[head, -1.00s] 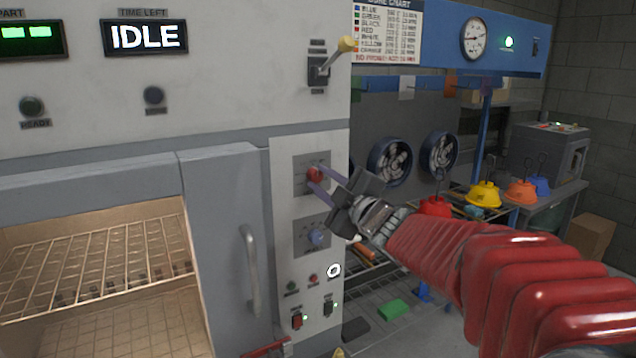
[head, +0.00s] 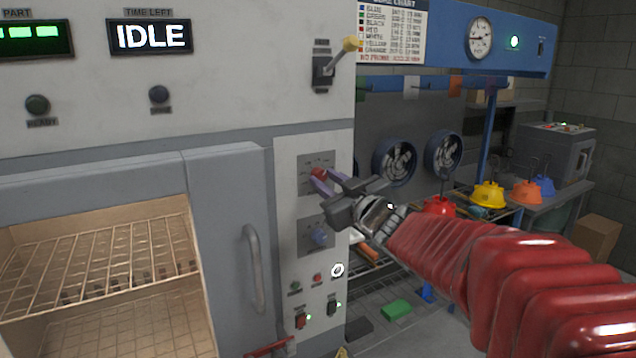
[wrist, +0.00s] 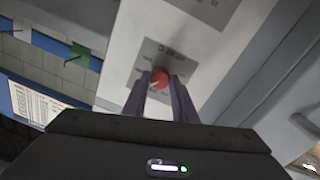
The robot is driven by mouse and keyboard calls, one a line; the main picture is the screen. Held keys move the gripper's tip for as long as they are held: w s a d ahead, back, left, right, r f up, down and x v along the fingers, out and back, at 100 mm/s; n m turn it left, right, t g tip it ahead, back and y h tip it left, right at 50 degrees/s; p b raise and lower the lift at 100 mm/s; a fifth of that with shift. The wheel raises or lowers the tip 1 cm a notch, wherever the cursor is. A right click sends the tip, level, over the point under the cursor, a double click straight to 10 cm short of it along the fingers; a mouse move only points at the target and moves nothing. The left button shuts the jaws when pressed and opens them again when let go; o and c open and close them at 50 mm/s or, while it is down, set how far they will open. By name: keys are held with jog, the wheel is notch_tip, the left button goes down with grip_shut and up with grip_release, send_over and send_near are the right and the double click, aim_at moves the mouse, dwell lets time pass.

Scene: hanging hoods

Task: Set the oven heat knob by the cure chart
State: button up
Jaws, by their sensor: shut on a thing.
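The red heat knob (head: 319,173) sits on the upper grey plate of the oven's control panel. In the wrist view the knob (wrist: 160,78) lies between the fingertips, with a pale pointer mark on its face. My gripper (head: 322,178) is shut on this knob, coming in from the right. A blue knob (head: 319,237) sits on the lower plate. The cure chart (head: 391,32) hangs at the top, listing colours with rows of small figures I cannot read. The oven display (head: 150,36) reads IDLE.
The oven door (head: 228,235) stands to the left of the panel, beside an open chamber with wire racks (head: 95,265). A yellow-tipped lever (head: 335,62) juts out above the panel. Red, yellow, orange and blue hoods (head: 487,196) stand at the right. Small switches (head: 301,320) are below the knobs.

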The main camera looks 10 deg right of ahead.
jog(key=shift+f, duration=0.35)
jog(key=o, duration=1)
jog(key=shift+r, duration=0.2)
jog(key=shift+o, duration=0.2)
jog(key=v, duration=1.3)
jog(key=shift+s, duration=0.4)
jog(key=shift+d, duration=0.1)
